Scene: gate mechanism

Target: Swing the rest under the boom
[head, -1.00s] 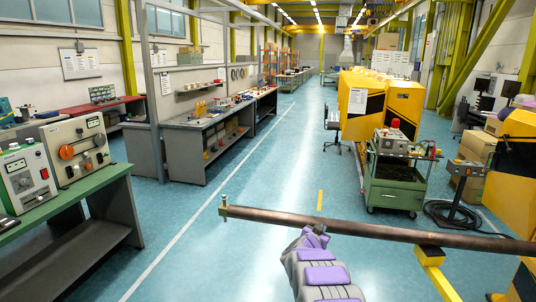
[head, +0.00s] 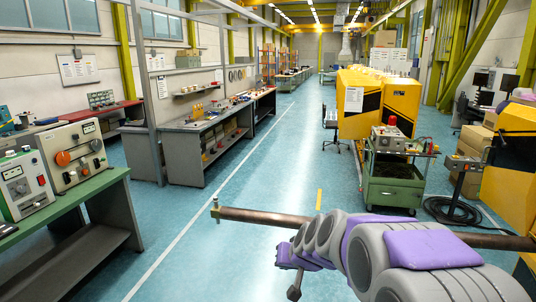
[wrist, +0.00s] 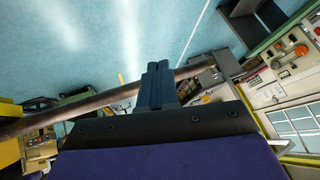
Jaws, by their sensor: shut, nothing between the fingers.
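The boom (head: 262,217) is a long brown bar across the lower part of the head view, with a small brass-coloured fitting (head: 215,211) at its left end. My arm hides its middle, and its right part shows again at the right. In the wrist view the boom (wrist: 90,105) runs diagonally behind my gripper (wrist: 158,68). My gripper is shut and empty, its fingers together over the boom in the picture; I cannot tell whether they touch it. The rest is not clearly visible now. A yellow part (wrist: 9,152) shows at the left edge of the wrist view, beside the boom.
A green cart (head: 393,188) stands beyond the boom, with yellow machines (head: 360,105) behind it. A black cable coil (head: 452,210) lies on the floor at the right. A green bench (head: 70,205) with control boxes is at the left. The blue floor between is clear.

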